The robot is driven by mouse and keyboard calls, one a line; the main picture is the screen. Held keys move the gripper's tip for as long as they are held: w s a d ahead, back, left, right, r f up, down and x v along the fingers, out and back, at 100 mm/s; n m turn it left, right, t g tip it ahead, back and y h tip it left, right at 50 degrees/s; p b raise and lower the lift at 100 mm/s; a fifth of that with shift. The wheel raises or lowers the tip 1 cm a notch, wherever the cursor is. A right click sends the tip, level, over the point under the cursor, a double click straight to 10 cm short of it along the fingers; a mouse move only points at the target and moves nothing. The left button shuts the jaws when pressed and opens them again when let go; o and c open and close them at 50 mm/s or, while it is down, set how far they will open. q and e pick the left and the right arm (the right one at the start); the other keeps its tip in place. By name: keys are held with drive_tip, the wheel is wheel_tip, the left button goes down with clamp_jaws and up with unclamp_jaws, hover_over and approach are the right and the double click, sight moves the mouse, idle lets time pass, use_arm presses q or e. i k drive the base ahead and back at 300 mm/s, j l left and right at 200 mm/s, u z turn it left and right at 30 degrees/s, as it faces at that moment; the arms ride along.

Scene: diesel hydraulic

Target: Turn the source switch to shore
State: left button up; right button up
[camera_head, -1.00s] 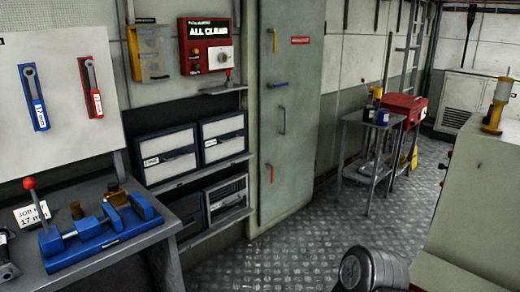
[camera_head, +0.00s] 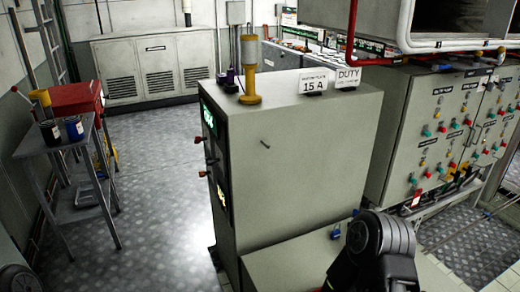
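No switch with a readable source or shore label shows. A grey cabinet (camera_head: 300,150) stands in the middle of the view. Its left face carries a green lit display (camera_head: 209,118) and two small orange-red handles, an upper one (camera_head: 199,139) and a lower one (camera_head: 203,173), all seen nearly edge-on. To the right, a long grey switchboard (camera_head: 440,125) carries rows of small red, green, yellow and blue knobs with labels too small to read. A dark link of my arm shows at the bottom, but neither gripper is in view.
A metal side table (camera_head: 60,145) and red box (camera_head: 76,98) are at left. The patterned floor (camera_head: 160,190) between is clear.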

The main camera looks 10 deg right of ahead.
sight(197, 139)
drive_tip(key=i+j+z, duration=0.15)
drive_tip(key=j, duration=0.2)
drive_tip(key=i+j+z, duration=0.2)
drive_tip(key=j, duration=0.15)
drive_tip(key=j+z, duration=0.15)
drive_tip(key=j, duration=0.2)
drive_tip(key=i+j+z, duration=0.15)
drive_tip(key=j, duration=0.2)
drive_tip(key=k, duration=0.05)
